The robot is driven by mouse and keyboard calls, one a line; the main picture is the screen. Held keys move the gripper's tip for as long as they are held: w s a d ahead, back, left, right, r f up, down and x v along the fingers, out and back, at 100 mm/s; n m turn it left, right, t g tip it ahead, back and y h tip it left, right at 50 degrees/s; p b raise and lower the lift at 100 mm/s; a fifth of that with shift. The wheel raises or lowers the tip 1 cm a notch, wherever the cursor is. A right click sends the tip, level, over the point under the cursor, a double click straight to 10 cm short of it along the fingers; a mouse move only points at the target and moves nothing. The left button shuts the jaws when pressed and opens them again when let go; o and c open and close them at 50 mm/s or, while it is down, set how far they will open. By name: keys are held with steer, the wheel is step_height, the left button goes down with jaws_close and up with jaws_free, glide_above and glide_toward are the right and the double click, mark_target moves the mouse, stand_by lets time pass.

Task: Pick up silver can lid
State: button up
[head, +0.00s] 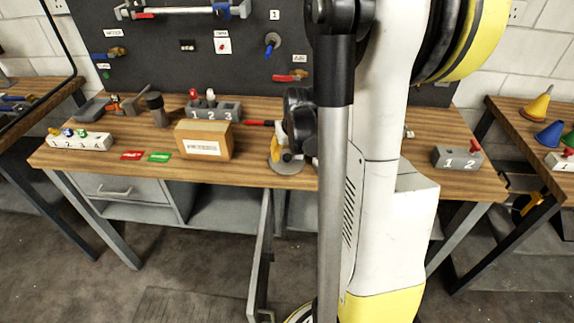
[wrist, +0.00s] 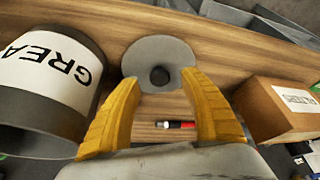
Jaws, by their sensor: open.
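The silver can lid (wrist: 158,48), a round grey disc with a dark knob in its middle, lies on the wooden workbench in the wrist view. My gripper (wrist: 160,78) is open, its two yellow fingers apart, with the tips on either side of the lid's near part and the knob between them in the picture. I cannot tell whether they touch it. In the head view, the lid (head: 289,169) shows near the bench's front edge, partly covered by my gripper.
A grey can (wrist: 45,85) with a white label reading "GREA" stands close on the left in the wrist view. A cardboard box (wrist: 278,108) is close on the right. A red and black item (wrist: 176,124) lies between the fingers. My arm hides part of the bench (head: 250,178).

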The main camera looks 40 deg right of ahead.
steer(key=shift+x, duration=1.2)
steer(key=shift+r, duration=0.1)
jaws_close()
